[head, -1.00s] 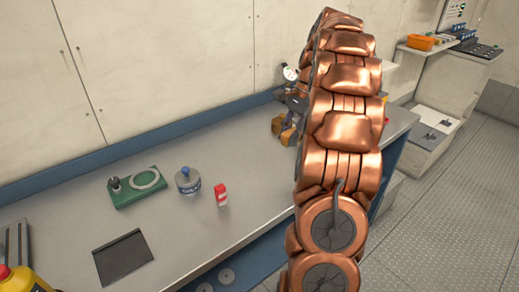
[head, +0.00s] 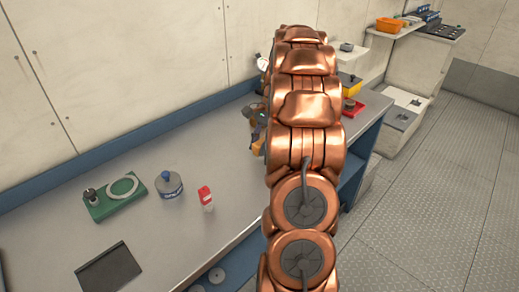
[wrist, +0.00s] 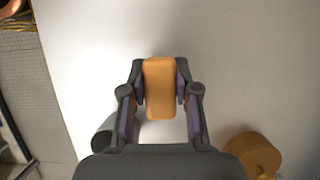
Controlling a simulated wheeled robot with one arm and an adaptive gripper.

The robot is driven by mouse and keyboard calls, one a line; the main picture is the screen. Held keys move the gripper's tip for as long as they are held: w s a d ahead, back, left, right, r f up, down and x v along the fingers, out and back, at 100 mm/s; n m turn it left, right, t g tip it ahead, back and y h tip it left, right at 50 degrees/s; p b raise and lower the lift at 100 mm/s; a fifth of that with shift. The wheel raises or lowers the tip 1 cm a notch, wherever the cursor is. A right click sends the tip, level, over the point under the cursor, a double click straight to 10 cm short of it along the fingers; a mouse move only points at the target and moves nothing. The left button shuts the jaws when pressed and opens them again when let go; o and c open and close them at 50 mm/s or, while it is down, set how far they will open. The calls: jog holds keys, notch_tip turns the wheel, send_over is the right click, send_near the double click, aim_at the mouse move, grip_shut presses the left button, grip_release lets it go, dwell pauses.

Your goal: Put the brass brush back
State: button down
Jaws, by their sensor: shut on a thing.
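My gripper (wrist: 160,105) is shut on an orange-tan, round-cornered block, which I take to be the brass brush (wrist: 160,88). Its bristles are not visible. In the wrist view both fingers touch its sides, over a plain pale surface. In the head view my copper arm hides most of the gripper and the brush, near the back of the workbench (head: 150,235). Whether the brush touches the surface below, I cannot tell.
A round wooden thing (wrist: 252,153) lies right of my gripper. On the bench are a green tray (head: 115,205), a blue-capped jar (head: 169,185), a red-and-white bottle (head: 206,199) and a dark mat (head: 108,268). A red tray (head: 353,108) and an orange bin (head: 389,25) are to the right.

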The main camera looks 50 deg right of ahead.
jog(key=shift+f, duration=1.05)
jog(key=shift+f, duration=0.1)
jog(key=c, duration=0.9)
grip_release()
jog(key=shift+o, duration=0.2)
